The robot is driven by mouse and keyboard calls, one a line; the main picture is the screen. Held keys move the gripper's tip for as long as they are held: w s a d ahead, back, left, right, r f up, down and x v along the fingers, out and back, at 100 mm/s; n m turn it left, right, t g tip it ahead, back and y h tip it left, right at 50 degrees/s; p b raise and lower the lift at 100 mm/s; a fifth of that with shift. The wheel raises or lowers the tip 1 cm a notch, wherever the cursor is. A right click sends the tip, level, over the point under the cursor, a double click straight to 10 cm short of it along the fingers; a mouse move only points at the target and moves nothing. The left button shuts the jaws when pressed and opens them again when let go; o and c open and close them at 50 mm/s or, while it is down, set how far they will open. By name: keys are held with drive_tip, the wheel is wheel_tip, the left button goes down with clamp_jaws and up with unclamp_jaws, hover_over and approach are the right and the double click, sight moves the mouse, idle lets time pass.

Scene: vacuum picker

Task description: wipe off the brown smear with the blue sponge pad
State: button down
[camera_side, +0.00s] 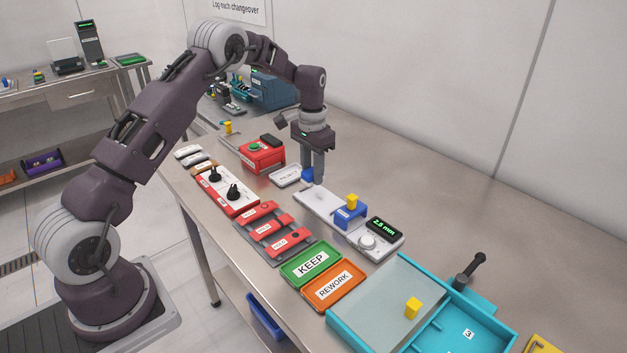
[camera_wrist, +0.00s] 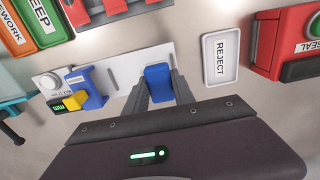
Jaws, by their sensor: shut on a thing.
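My gripper (camera_side: 313,178) is shut on the blue sponge pad (camera_side: 307,174), low over the left end of a white plate (camera_side: 326,206). In the wrist view the blue pad (camera_wrist: 158,84) sits between my two fingers (camera_wrist: 158,76), in front of the white plate (camera_wrist: 122,74). I cannot tell whether the pad touches the plate. I cannot clearly make out a brown smear in either view; the fingers and pad hide part of the plate.
A blue block with a yellow piece (camera_side: 351,206) and a gauge display (camera_side: 383,228) stand on the plate's right side. A white REJECT tray (camera_wrist: 220,57) and a red box (camera_side: 262,155) are close by. Green KEEP (camera_side: 296,278) and orange REWORK (camera_side: 350,291) trays lie nearer.

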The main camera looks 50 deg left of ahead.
drive_tip(key=shift+r, duration=2)
drive_tip(key=shift+f, duration=0.1)
